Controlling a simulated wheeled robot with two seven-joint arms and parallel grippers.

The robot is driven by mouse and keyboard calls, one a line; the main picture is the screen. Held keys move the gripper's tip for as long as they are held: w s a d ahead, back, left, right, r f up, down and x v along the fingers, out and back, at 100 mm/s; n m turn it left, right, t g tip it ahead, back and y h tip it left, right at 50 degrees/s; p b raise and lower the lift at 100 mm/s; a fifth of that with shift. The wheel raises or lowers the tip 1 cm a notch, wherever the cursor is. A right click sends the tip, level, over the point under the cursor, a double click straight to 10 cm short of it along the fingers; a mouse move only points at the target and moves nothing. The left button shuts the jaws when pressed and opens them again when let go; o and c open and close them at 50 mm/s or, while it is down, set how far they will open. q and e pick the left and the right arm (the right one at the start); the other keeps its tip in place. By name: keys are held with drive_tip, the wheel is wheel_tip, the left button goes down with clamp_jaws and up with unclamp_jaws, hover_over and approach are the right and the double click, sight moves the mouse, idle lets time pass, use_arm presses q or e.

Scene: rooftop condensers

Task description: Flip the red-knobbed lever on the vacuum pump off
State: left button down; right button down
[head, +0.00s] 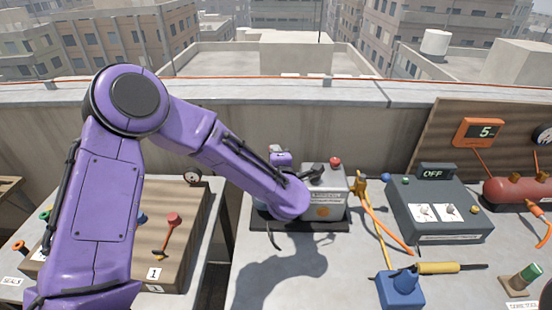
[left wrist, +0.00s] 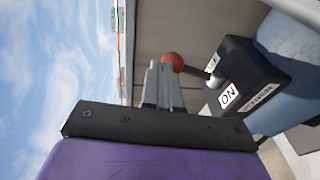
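The vacuum pump (head: 330,196) is a grey and dark unit on a black base at the middle of the table. Its red knob (head: 335,161) stands up at the top; the knob also shows in the left wrist view (left wrist: 172,60). There a short lever joins it to a black switch box (left wrist: 245,85) with ON lettering. My left gripper (left wrist: 160,66) has its grey fingers close together, with their tips right at the knob. I cannot tell whether they touch it. In the head view my purple left arm hides the pump's left part. My right gripper is out of view.
Right of the pump stand a yellow valve with an orange hose (head: 375,225), a dark box with an OFF display (head: 440,212) and a blue block (head: 400,290). A yellow-handled tool (head: 437,268) lies in front. A wooden lever board (head: 190,240) is at left.

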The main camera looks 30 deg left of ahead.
use_arm(q)
drive_tip(key=shift+w+a+r, duration=0.2)
drive_tip(key=shift+w+a, duration=0.05)
drive_tip(key=shift+w, duration=0.1)
idle(0.5)
drive_tip(key=shift+d+r, duration=0.35)
drive_tip(key=shift+r, duration=0.1)
drive_tip(key=s+d+r+b, duration=0.1)
drive_tip(key=s+d+r, duration=0.5)
drive_tip(key=s, duration=0.3)
drive_tip(key=shift+d+r, duration=0.25)
drive_tip(key=shift+r, duration=0.2)
